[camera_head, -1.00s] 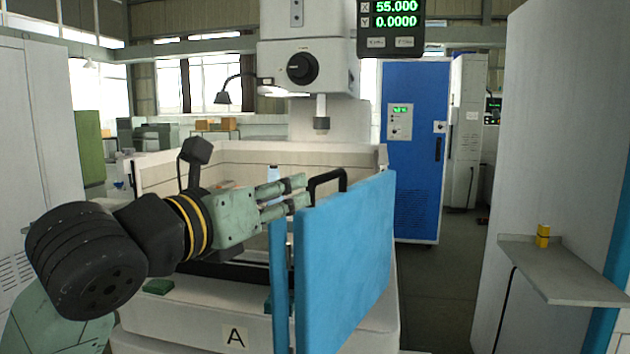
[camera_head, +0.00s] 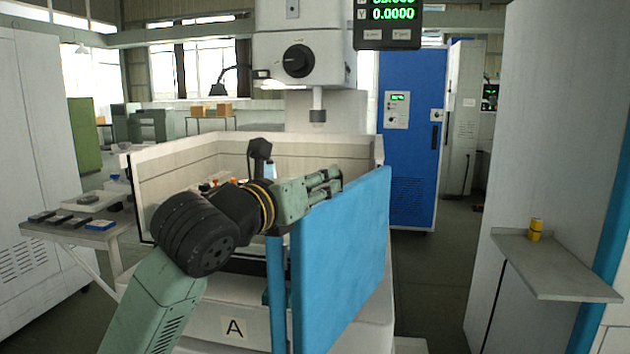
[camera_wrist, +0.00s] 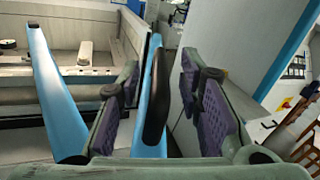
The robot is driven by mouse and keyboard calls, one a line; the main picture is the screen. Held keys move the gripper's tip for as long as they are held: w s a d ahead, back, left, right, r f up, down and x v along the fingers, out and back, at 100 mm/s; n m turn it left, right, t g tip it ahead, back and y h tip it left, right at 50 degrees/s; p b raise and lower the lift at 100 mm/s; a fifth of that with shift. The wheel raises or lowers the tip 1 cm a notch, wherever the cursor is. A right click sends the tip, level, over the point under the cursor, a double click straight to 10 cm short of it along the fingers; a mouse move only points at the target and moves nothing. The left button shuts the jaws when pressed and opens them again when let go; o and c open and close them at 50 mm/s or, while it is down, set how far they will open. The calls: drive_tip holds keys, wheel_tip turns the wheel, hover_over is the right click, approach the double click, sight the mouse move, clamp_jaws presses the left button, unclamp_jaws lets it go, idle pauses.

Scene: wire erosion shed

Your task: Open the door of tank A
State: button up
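My gripper (camera_head: 335,180) is at the door's top edge. In the wrist view, my gripper (camera_wrist: 160,95) is open, its purple-padded fingers on either side of the black door handle (camera_wrist: 156,95) and the blue door edge (camera_wrist: 147,135). Gaps show between the pads and the handle. In the head view, my gripper hides the handle.
A grey shelf (camera_head: 555,268) with a small yellow object (camera_head: 535,230) juts from the right. A blue cabinet (camera_head: 412,140) stands behind. A side table (camera_head: 95,228) with several small blocks is at left. Floor is free between the door and the shelf.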

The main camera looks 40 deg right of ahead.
clamp_jaws()
idle(0.7)
